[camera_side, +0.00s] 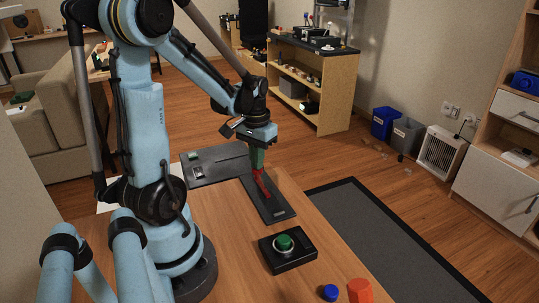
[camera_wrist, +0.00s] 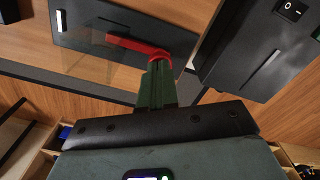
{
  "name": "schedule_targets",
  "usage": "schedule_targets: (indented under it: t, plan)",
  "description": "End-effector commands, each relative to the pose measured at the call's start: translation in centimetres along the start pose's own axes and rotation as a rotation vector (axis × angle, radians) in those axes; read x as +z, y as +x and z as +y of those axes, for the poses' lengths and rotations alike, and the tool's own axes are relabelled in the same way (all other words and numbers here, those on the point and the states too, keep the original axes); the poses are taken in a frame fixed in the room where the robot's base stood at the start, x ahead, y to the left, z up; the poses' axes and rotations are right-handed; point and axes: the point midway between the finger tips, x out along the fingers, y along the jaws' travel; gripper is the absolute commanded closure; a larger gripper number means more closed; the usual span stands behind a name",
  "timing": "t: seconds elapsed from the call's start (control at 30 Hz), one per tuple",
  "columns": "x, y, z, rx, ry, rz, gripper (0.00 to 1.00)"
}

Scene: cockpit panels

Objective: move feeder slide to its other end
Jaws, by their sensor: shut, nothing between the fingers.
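My gripper (camera_side: 257,168) points down over a long dark panel (camera_side: 282,214) on the wooden table. Its green fingers are shut with nothing between them. A red bar-shaped piece (camera_side: 262,186) is at the fingertips, slanting over the panel; I cannot tell whether they touch. In the wrist view my gripper (camera_wrist: 158,66) meets the end of the red piece (camera_wrist: 128,42), which extends left over the dark panel (camera_wrist: 85,62). A pale mark (camera_wrist: 59,21) is near the panel's left end. No label shows which part is the feeder slide.
Another dark panel (camera_side: 222,167) lies behind, with a rocker switch (camera_wrist: 291,10) and a slot. A black box with a green button (camera_side: 284,243) stands in front. A blue knob (camera_side: 330,292) and a red cylinder (camera_side: 360,290) are near the front edge. Table between is clear.

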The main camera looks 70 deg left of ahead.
Motion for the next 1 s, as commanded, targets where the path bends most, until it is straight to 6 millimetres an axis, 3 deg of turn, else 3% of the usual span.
schedule_targets:
  t: [1.0]
  plan:
    - [-1.0, 0.0, -1.6, 0.000, 0.001, 0.001, 1.00]
